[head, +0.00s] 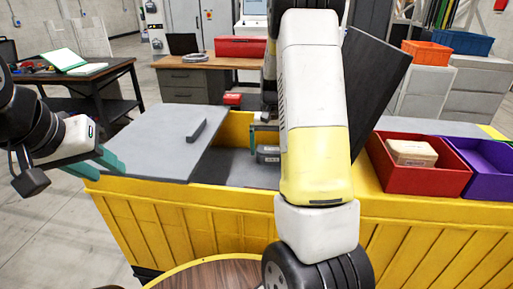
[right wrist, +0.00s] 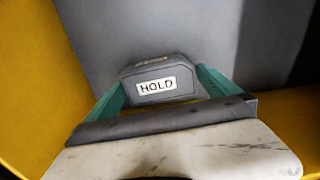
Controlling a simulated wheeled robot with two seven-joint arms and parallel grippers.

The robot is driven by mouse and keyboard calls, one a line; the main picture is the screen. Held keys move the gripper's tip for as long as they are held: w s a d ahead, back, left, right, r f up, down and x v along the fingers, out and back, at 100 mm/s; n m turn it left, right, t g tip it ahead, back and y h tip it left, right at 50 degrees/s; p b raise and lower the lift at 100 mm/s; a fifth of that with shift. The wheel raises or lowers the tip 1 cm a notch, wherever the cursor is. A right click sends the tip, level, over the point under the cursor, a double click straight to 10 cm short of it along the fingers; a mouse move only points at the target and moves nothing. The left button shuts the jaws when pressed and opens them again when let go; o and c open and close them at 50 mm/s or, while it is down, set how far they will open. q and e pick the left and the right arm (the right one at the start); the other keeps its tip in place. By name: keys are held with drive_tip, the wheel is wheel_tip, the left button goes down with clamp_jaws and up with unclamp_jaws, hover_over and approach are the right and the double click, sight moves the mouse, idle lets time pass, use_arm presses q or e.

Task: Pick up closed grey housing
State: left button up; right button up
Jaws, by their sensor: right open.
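The grey housing (right wrist: 152,82) has a white label reading HOLD and sits on the grey floor inside the yellow crate (head: 190,221). In the head view the housing (head: 268,153) shows just left of my right arm, which hides part of it. My right gripper (right wrist: 160,92) is open, with its teal fingers on either side of the housing; I cannot tell whether they touch it. My left gripper (head: 97,166) is open and empty, its teal fingers apart at the left edge of a grey panel.
The grey panel (head: 165,150) with a raised bar covers the crate's left part. A dark panel (head: 375,85) stands tilted behind my right arm. A red bin (head: 425,180) holding a tan block (head: 412,152) and a purple bin (head: 490,172) sit at right. A round wooden top (head: 215,275) is in front.

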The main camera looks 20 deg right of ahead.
drive_tip(key=shift+f, duration=0.8)
drive_tip(key=c, duration=1.3)
drive_tip(key=shift+r, duration=0.15)
